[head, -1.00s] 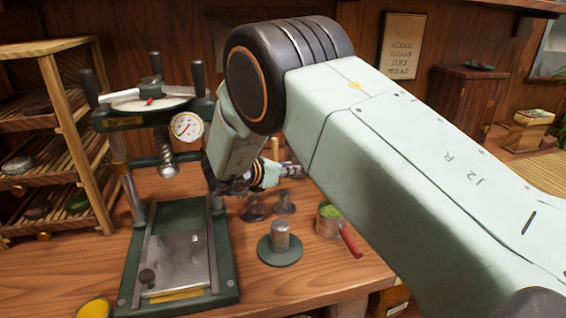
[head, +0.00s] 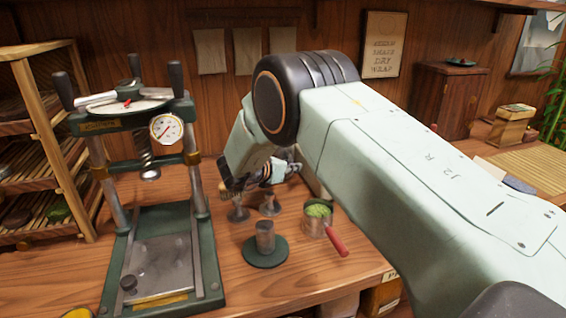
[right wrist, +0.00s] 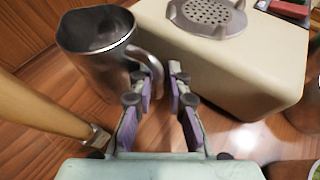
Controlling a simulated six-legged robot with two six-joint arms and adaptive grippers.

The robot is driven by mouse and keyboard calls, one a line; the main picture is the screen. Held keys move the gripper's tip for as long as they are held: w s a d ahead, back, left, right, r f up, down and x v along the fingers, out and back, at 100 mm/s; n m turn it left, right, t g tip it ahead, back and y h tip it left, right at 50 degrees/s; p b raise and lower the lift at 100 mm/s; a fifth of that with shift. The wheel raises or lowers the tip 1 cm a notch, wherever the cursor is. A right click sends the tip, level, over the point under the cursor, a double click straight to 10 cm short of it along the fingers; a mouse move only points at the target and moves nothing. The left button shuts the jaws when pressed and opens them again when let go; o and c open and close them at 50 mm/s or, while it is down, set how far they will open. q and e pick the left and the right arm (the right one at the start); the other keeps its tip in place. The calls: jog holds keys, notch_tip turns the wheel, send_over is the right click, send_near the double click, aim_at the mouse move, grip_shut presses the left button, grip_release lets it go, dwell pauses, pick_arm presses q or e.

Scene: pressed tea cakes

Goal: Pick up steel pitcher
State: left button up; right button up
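The steel pitcher (right wrist: 96,48) stands upright at the upper left of the right wrist view, with its curved handle (right wrist: 148,66) toward my gripper. It does not show in the head view, where my right arm covers much of the bench. My right gripper (right wrist: 164,78) is open, with purple-padded fingers apart. Its left finger overlaps the handle in the picture; I cannot tell whether they touch. In the head view the right gripper (head: 287,168) is small and partly hidden behind its own arm. My left gripper is not in view.
A cream box (right wrist: 228,55) with a perforated round top stands close right of the pitcher. A wooden rod (right wrist: 45,105) crosses the left side. In the head view, a green press (head: 160,215), a round-based weight (head: 265,247) and a red-handled green-filled pot (head: 316,222) occupy the bench.

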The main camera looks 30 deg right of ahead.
jog(key=shift+w+a, duration=0.1)
jog(key=shift+a, duration=0.05)
jog(key=shift+c, duration=0.2)
jog(key=shift+w+f, duration=0.15)
grip_shut()
jog(key=shift+d, duration=0.2)
jog(key=shift+s, duration=0.2)
jog(key=shift+w+a, duration=0.15)
